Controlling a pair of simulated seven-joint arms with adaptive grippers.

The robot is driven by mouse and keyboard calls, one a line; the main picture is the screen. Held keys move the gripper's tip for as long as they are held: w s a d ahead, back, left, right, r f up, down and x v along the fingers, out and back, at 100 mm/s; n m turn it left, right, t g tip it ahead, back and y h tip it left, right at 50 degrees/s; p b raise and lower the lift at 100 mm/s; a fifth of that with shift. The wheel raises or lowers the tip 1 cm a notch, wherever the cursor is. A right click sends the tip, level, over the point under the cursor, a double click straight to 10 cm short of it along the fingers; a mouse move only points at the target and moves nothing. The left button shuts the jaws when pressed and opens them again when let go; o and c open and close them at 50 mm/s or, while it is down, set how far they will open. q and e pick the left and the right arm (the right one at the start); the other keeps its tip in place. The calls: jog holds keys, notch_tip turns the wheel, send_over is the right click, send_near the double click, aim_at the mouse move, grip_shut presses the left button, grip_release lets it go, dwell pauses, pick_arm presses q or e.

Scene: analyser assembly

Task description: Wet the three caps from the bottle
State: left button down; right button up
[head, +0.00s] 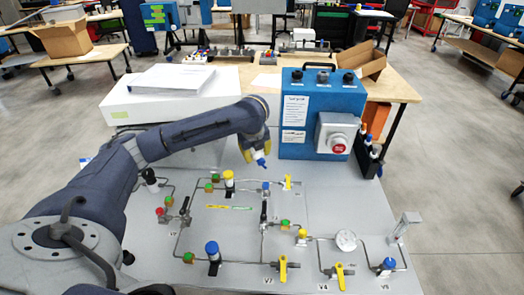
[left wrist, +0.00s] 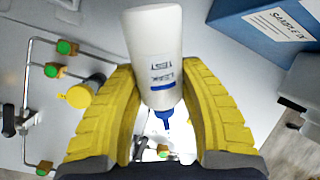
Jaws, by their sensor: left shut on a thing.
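My left gripper (head: 252,154) is shut on a white bottle labelled "LEAK TEST". In the left wrist view the bottle (left wrist: 152,50) sits between the two yellow fingers (left wrist: 160,120), its blue nozzle (left wrist: 165,120) pointing down the picture. In the head view the nozzle (head: 261,163) points down above the pipe panel (head: 330,200), apart from it. Capped fittings on the panel include a yellow cap (head: 229,175), a blue cap (head: 211,247), a small blue cap (head: 266,186) and a right-hand blue cap (head: 388,263). I cannot tell which three are meant. My right gripper is out of view.
A blue box (head: 308,100) with a red button stands behind the panel. A black rack (head: 367,150) with bottles stands at its right. Yellow valve handles (head: 283,268), green-topped fittings (head: 188,257) and a round gauge (head: 346,240) rise from the panel. A white case (head: 165,100) lies at back left.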

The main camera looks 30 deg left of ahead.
pick_arm(q)
jog(key=shift+f, duration=2.3)
dwell(0.6)
jog(key=shift+r, duration=2.45)
jog(key=shift+s, duration=0.1)
